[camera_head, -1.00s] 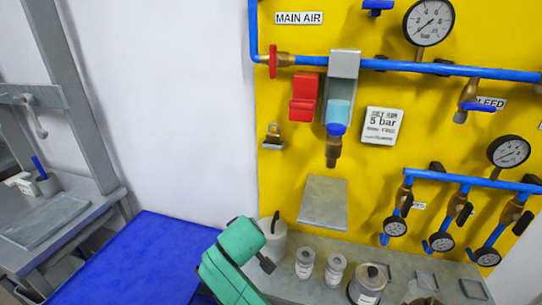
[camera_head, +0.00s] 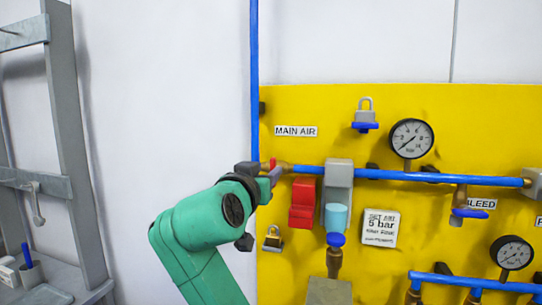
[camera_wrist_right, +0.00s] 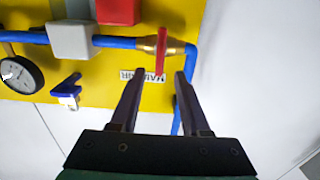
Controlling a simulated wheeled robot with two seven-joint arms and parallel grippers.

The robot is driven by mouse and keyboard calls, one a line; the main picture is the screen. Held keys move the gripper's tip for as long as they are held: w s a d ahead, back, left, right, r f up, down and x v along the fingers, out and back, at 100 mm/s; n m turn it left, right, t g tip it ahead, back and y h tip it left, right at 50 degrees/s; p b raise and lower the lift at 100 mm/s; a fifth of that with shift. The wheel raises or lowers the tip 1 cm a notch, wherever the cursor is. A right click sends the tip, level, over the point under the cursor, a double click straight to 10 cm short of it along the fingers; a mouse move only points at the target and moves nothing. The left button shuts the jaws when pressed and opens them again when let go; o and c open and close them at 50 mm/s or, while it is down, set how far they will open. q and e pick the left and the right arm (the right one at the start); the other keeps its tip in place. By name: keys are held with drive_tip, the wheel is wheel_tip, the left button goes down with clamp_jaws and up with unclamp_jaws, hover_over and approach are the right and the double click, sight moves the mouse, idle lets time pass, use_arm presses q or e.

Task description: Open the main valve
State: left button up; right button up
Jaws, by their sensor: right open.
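The main valve has a red handle (camera_wrist_right: 162,52) on a brass body (camera_wrist_right: 176,47), beside the MAIN AIR label (camera_head: 296,131). In the right wrist view, the handle stands across the blue pipe. My right gripper (camera_wrist_right: 160,73) is open there, its two dark fingers pointing at the handle from either side of its line. I cannot tell whether the fingers touch it. In the head view, my right gripper (camera_head: 262,171) is at the valve and hides most of the handle; only a bit of red shows. My left gripper is not in view.
A gauge (camera_head: 411,138) is further right.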

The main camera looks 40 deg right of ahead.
sight(272, 166)
drive_tip(key=p+x, duration=0.1)
drive_tip(key=x, duration=0.3)
drive_tip(key=shift+d+r+p, duration=0.15)
drive_tip(key=shift+d+p, duration=0.15)
drive_tip(key=shift+w+d, duration=0.1)
drive_tip(key=shift+w, duration=0.1)
clamp_jaws()
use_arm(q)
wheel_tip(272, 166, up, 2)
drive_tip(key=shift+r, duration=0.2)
